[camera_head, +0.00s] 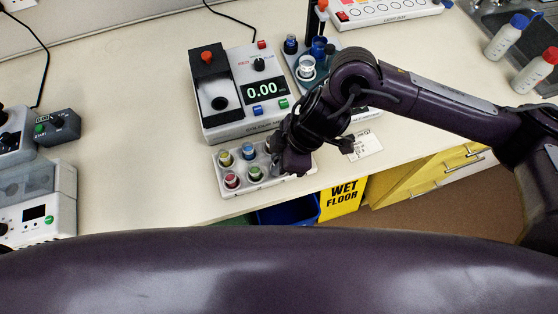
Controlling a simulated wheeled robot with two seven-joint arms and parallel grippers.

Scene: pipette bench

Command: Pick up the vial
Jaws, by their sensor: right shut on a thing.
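A white vial rack (260,185) stands near the front edge of the bench. Several capped vials show in its left part: a yellow one (225,159), a blue one (248,152), a red one (232,181) and a green one (255,173). My right gripper (279,168) comes down over the right part of the rack, just right of the blue and green vials. It is shut on a vial that its fingers and wrist mostly hide. I cannot tell the cap colour or whether the vial is clear of its hole. My left gripper is not in view.
A colorimeter box (225,110) reading 0.00 stands right behind the rack. A stand with blue items (318,52) is behind my right arm. A white label card (364,146) lies right of the gripper.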

